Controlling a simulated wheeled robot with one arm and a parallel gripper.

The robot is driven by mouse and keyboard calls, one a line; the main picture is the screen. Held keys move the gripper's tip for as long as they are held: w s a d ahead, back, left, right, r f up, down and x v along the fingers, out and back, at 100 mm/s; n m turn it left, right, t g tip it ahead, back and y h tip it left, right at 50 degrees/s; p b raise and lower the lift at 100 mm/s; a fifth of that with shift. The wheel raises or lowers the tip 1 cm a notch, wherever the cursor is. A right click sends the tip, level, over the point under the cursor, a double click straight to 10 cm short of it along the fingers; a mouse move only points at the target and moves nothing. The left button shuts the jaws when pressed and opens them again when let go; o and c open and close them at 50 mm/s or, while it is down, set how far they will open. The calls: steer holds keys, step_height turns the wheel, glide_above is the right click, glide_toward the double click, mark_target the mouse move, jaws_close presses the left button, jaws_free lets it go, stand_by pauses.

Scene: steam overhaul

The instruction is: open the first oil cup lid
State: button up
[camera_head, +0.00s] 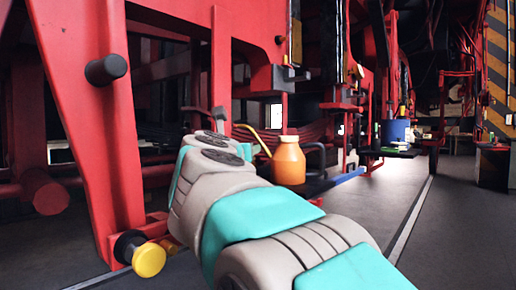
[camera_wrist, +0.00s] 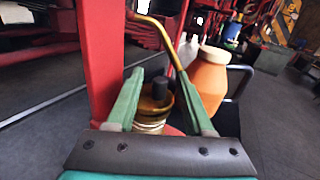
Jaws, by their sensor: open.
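In the wrist view, my gripper (camera_wrist: 160,73) is open, one green finger on each side of a brass oil cup (camera_wrist: 148,108). A dark knob (camera_wrist: 159,88) stands on top of the cup, apparently on its lid, which looks down on the cup. The fingers hold nothing; I cannot tell whether either one touches the cup or the knob. In the head view, my own arm hides the gripper and the cup.
An orange oil can (camera_wrist: 208,78) with a long brass spout (camera_wrist: 165,45) stands just right of the cup; it also shows in the head view (camera_head: 288,160). A red upright (camera_wrist: 103,55) rises close on the left. Open floor (camera_head: 440,220) lies to the right.

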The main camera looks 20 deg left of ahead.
steer(key=shift+w+a, duration=0.15)
steer(key=shift+w, duration=1.75)
jaws_close()
